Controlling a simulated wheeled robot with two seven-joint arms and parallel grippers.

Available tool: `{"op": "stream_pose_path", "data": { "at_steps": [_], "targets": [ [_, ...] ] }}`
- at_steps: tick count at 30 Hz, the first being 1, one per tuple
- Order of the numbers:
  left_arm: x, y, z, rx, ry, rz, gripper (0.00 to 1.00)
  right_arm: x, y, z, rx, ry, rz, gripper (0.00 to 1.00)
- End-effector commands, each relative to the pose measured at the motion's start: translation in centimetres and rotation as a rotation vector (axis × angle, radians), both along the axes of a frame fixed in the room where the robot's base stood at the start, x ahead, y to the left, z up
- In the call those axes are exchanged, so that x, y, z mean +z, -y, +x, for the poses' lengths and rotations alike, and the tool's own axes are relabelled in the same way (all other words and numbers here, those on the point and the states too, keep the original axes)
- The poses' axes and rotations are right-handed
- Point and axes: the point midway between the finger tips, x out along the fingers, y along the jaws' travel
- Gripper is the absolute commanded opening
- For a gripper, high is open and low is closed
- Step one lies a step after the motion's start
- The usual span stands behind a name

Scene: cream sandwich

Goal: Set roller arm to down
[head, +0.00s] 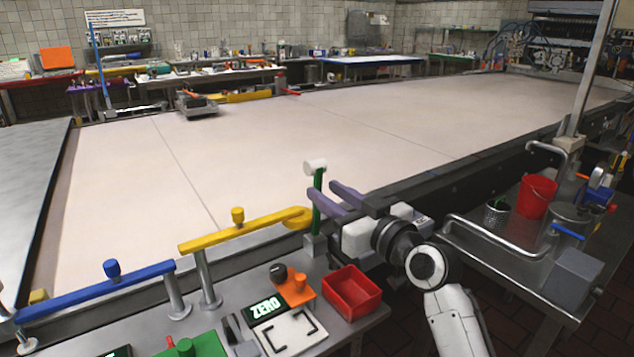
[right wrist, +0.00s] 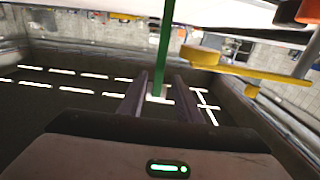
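A green lever (head: 317,196) with a white cylindrical head (head: 315,166) stands upright on a small grey block at the near edge of the belt. It also shows in the right wrist view (right wrist: 164,45), where its head is out of frame. No label shows whether this is the roller arm. My right gripper (head: 322,190) is open, its two purple-grey fingers reaching towards the lever. In the right wrist view the green post stands between or just beyond the fingertips (right wrist: 159,78), with gaps on both sides; contact is not visible. My left gripper is out of view.
A yellow bar (head: 235,234) and a blue bar (head: 90,292) lie level on posts along the wide pale belt (head: 250,150). A red bin (head: 351,292) and a ZERO display (head: 265,306) sit on the near console. A metal cart with a red bucket (head: 536,196) stands right.

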Motion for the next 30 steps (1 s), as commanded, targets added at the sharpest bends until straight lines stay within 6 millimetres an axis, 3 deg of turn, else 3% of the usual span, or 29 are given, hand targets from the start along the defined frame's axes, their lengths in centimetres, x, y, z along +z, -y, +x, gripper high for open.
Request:
{"op": "stream_pose_path", "data": {
  "at_steps": [9,21,27,30],
  "targets": [
    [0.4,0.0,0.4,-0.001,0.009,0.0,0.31,0.0,-2.3,3.3,-0.001,-0.001,0.001,0.31],
    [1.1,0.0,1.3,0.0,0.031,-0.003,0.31,0.0,-2.7,3.8,-0.002,0.001,0.001,0.31],
    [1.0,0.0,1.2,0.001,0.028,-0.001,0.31,0.0,-2.6,3.8,-0.001,0.0,0.0,0.0],
    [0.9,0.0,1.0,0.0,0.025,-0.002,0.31,0.0,-2.6,3.8,-0.001,0.0,0.0,0.0]
  ]
}}
